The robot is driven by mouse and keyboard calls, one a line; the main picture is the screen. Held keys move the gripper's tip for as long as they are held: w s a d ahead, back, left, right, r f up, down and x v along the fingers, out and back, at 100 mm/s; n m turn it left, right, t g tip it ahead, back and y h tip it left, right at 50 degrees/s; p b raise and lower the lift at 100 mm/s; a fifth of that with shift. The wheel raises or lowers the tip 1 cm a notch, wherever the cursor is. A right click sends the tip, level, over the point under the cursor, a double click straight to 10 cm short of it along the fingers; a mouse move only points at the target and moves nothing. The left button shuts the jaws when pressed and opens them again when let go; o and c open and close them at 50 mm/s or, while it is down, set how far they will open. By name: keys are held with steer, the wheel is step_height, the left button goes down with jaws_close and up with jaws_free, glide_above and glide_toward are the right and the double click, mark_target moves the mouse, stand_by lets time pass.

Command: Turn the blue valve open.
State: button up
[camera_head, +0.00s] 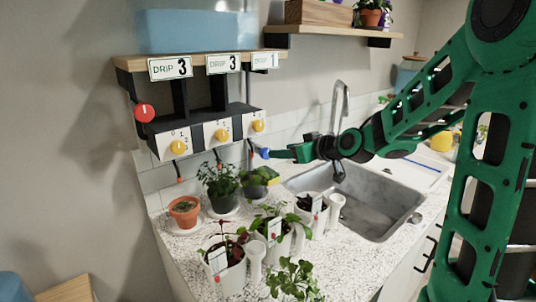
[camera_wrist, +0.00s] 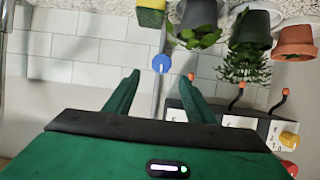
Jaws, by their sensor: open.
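The blue valve (camera_head: 264,153) is a small round knob at the right end of the drip shelf. In the wrist view the valve (camera_wrist: 161,63) is a blue disc with a short pale mark on it. My gripper (camera_head: 279,154) is just right of it in the head view, pointing at it. In the wrist view my gripper (camera_wrist: 160,82) is open, with the knob centred in the gap and slightly beyond the fingertips. The fingers look apart from the knob. Part of the valve is hidden behind the fingertips in the head view.
Yellow dials (camera_head: 221,135) and a red knob (camera_head: 145,112) sit on the drip unit under a blue tank (camera_head: 197,31). Potted plants (camera_head: 223,187) stand below on the counter. A yellow-green sponge (camera_wrist: 151,12), a faucet (camera_head: 340,110) and a sink (camera_head: 375,216) are nearby.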

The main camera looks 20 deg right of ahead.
mark_target(265, 152)
steer(key=x, duration=1)
steer(key=shift+w+a+f, duration=0.2)
steer(key=shift+w, duration=0.05)
